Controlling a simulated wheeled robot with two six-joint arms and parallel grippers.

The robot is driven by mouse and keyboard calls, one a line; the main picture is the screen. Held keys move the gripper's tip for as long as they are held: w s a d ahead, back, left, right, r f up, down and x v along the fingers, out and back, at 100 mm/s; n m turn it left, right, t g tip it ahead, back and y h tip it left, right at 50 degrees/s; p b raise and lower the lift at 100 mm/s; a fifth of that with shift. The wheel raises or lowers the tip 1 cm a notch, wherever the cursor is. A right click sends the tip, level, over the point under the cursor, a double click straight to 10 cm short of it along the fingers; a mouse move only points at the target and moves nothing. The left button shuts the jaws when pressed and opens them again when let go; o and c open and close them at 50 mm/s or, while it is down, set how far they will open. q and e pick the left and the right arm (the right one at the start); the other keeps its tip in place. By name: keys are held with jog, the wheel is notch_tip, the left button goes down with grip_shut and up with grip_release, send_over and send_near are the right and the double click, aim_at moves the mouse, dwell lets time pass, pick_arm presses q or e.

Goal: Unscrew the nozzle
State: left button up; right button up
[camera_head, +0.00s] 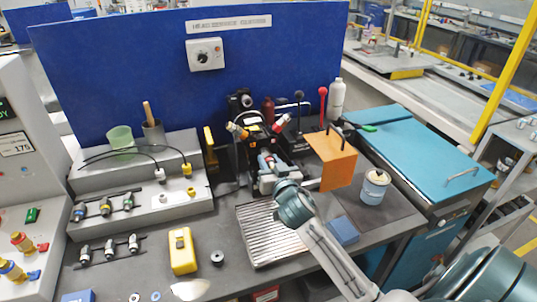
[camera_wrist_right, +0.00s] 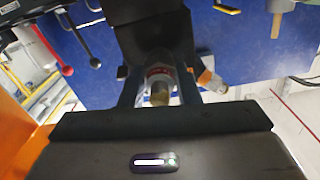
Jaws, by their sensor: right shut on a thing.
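My right gripper (camera_head: 266,171) is at the dark fixture (camera_head: 256,128) in the middle of the bench, in front of the blue panel. In the right wrist view, its two fingers (camera_wrist_right: 160,82) are shut on the sides of a small cylinder, the nozzle (camera_wrist_right: 160,93), with a pale, red-marked body and a brass-coloured end. In the head view the nozzle is mostly hidden by the gripper. Whether its thread is engaged cannot be seen. My left gripper is not in view.
An orange plate (camera_head: 332,163) stands close right of my right gripper, with a white jar (camera_head: 374,187) beyond it. A ribbed metal tray (camera_head: 268,237) lies below the arm. A yellow device (camera_head: 182,252) and a grey connector rack (camera_head: 140,208) are to the left.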

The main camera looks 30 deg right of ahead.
jog(key=shift+n+p, duration=0.3)
jog(key=shift+n, duration=0.6)
jog(key=shift+r+n+p, duration=0.15)
jog(key=shift+n+p, duration=0.45)
jog(key=shift+n, duration=0.1)
jog(key=n+p, duration=0.3)
jog(key=n, duration=0.2)
jog(key=shift+n, duration=0.3)
jog(key=n+p, duration=0.2)
jog(key=n, duration=0.1)
jog(key=shift+n+p, duration=0.55)
jog(key=shift+n, duration=0.45)
